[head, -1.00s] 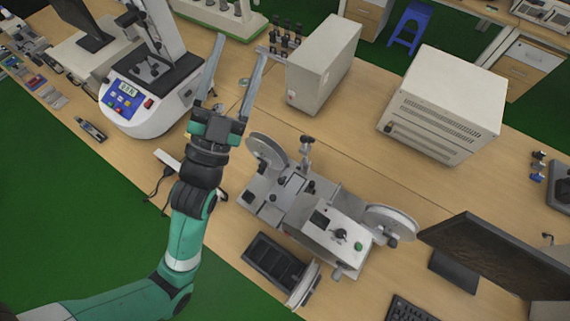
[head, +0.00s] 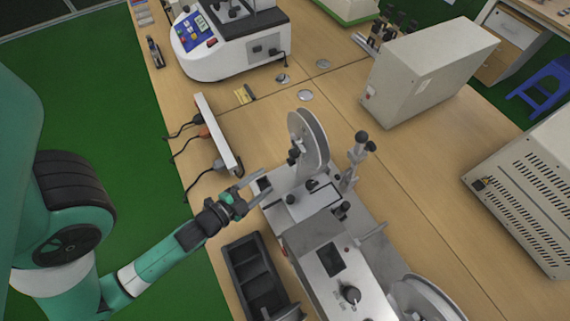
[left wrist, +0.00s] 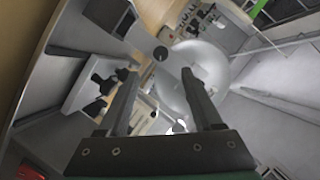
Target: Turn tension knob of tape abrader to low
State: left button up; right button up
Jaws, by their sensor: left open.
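The tape abrader (head: 313,226) stands on the bench in the head view, a grey machine with an upright disc at its far end and another at its near end. A black knob (head: 350,295) sits on its box panel. Smaller black knobs (head: 290,199) are on its lower deck; I cannot tell which is the tension knob. My left gripper (head: 258,184) is open and empty at the deck's left edge. In the left wrist view its open fingers (left wrist: 160,78) stand before a pale round disc (left wrist: 203,65) and black knobs (left wrist: 104,84). My right gripper is not in view.
A black tray (head: 249,272) lies left of the abrader. A power strip (head: 219,137) with plugs and cables lies behind my left gripper. A beige box (head: 425,70) and a vented box (head: 528,195) stand to the right. Bare bench lies between them and the abrader.

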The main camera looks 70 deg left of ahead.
aim_at(288, 163)
pick_arm(q)
jog(key=p+x, duration=0.1)
jog(key=x, duration=0.9)
jog(key=shift+w+r+p, duration=0.1)
jog(key=shift+w+p, duration=0.05)
jog(key=shift+p, duration=0.2)
grip_shut()
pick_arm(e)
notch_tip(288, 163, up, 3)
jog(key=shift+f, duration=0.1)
